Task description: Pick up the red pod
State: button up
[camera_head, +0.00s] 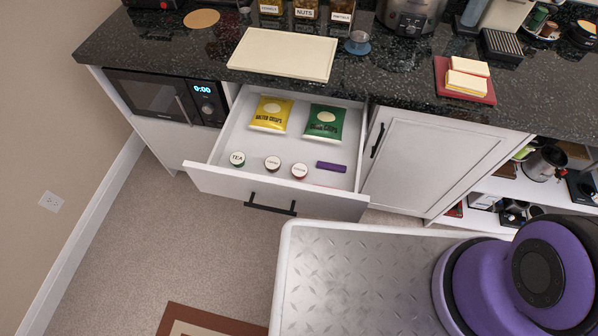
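The open white drawer (211,158) below the counter holds several items. The red pod (299,171) lies near the drawer's front, a small round container with a white labelled top and a red side. To its left are a brown-sided pod (272,163) and a green-sided pod (238,158) whose top reads TEA. A purple bar-shaped item (331,167) lies just to the right of the red pod, apart from it. My gripper is not in view; only purple links of my arm show at the lower right.
Yellow (270,113) and green (323,121) crisp packets lie at the drawer's back. A microwave (165,98) is left of it. A cream board (284,55) and a red board with sandwiches (482,97) sit on the dark counter (400,75). Open shelves stand at right.

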aim_at(300, 171)
jog(key=i+l+u, duration=0.15)
jog(key=l+u, duration=0.25)
jog(key=i+l+u, duration=0.1)
jog(key=l+u, duration=0.2)
jog(key=u, duration=0.15)
jog(key=l+u, duration=0.4)
jog(key=i+l, duration=0.05)
